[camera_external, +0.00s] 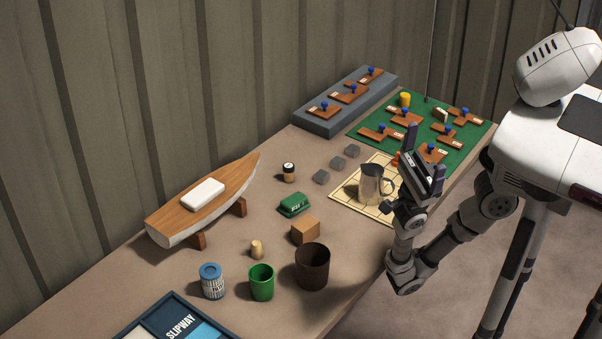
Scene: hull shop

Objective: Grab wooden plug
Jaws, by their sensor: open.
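A small pale wooden plug (257,249) with a rounded top stands upright on the workbench, behind the green cup and left of the wooden block. My gripper (424,158) is raised over the right part of the bench, near the metal pitcher. Its two dark fingers are spread apart and point upward, with nothing seen between them. It is well to the right of the plug, and apart from it.
Near the plug stand a green cup (261,283), a dark brown cup (312,267), a blue-lidded can (212,281) and a wooden block (306,231). A model boat hull (180,225) lies behind. A metal pitcher (370,184) stands on a gridded mat (345,198).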

